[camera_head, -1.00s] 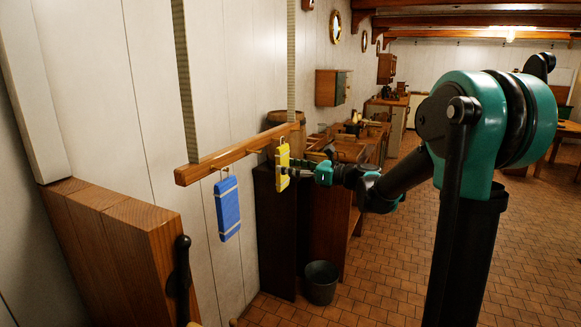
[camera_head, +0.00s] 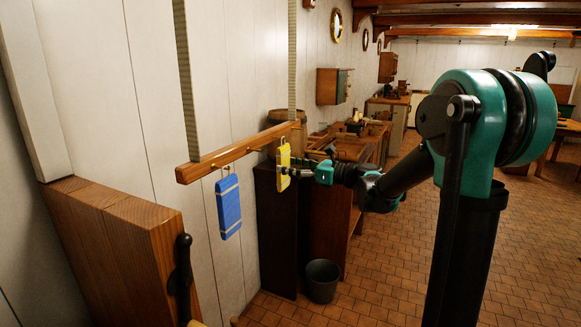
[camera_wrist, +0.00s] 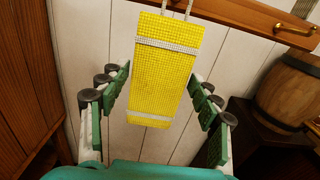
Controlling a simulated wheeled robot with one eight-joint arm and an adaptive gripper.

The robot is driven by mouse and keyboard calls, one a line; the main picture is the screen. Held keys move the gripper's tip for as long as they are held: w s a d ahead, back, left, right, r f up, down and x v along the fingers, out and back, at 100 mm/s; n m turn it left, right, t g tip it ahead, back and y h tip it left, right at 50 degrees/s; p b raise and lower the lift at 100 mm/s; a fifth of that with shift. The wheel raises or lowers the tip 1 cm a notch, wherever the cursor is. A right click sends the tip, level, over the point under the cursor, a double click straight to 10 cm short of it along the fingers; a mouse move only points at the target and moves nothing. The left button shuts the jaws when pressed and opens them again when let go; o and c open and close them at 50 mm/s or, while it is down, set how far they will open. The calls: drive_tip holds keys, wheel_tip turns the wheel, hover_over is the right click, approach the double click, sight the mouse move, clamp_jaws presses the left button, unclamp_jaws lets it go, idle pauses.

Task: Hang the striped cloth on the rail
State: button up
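A yellow cloth (camera_head: 283,171) with pale bands hangs upright below the wooden rail (camera_head: 232,154), near its right end. In the wrist view the yellow cloth (camera_wrist: 166,75) fills the middle, and its light loop rises to the rail (camera_wrist: 245,15); the loop's top is cut off. A blue cloth (camera_head: 229,208) with pale bands hangs from a loop further left on the rail. My gripper (camera_wrist: 160,88) is open, with one finger on each side of the yellow cloth. The fingers look apart from it.
Two pale straps (camera_head: 187,80) hold up the rail. A wooden block (camera_head: 120,240) stands at the lower left. A barrel (camera_wrist: 289,88) and a dark cabinet (camera_head: 278,230) stand behind the rail's right end. A bucket (camera_head: 322,281) is on the open tiled floor.

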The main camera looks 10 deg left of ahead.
drive_tip(key=shift+o, duration=1.2)
drive_tip(key=v, duration=1.2)
drive_tip(key=s+d+f+n+g+h, duration=0.1)
drive_tip(key=s+f+n+h, duration=0.4)
drive_tip(key=f, duration=0.4)
drive_tip(key=s+d+f+n+g+h, duration=0.1)
drive_tip(key=s+f+n+h, duration=0.2)
drive_tip(key=s+f+n, duration=0.35)
drive_tip(key=s+d+f+n+h, duration=0.9)
drive_tip(key=s+d+f, duration=0.3)
drive_tip(key=d+f, duration=0.2)
drive_tip(key=shift+s+d+f+n, duration=0.2)
drive_tip(key=shift+n, duration=0.55)
